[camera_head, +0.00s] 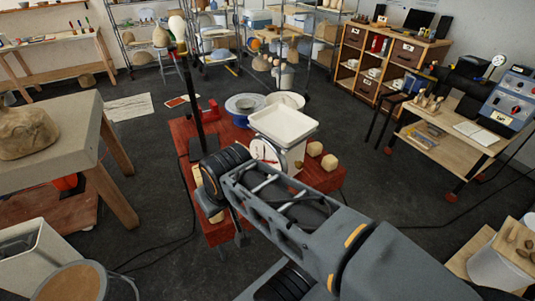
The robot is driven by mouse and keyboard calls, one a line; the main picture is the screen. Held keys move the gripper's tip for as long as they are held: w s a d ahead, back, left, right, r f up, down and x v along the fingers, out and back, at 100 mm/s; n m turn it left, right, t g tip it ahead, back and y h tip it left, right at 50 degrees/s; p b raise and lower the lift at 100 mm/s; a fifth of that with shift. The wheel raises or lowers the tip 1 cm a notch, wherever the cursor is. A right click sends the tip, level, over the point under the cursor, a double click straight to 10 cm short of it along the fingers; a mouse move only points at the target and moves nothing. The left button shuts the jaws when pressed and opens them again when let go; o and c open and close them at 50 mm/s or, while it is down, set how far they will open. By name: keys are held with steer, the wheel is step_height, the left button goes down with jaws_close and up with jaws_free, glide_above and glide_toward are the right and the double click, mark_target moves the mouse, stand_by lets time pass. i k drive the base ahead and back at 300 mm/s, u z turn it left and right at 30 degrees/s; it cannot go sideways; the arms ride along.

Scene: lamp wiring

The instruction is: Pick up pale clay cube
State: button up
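Two pale clay cubes sit on the low red table (325,185), just right of the white scale. One pale cube (314,148) is a little farther back, and the other pale cube (329,162) is nearer the table's right edge. My arm reaches in from the lower right across the front of the table. Its dark wrist is left of the scale, apart from both cubes. My gripper (237,222) shows only in small part below the wrist. Its fingers are mostly hidden, so I cannot see whether they are open or hold anything.
The scale with a white tray (284,124) stands between my wrist and the cubes. A black post (192,100) rises at the table's left. A blue-grey round dish (244,104) is behind. A workbench with a clay lump (25,130) stands left. Dark floor lies right of the table.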

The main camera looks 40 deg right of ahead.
mark_target(329, 163)
steer(key=z, duration=0.45)
steer(key=k, duration=0.55)
steer(key=z, duration=0.95)
steer(key=i, duration=1.3)
steer(key=u, duration=1.1)
steer(key=k, duration=0.45)
steer(key=z, duration=1.15)
steer(key=i, duration=0.35)
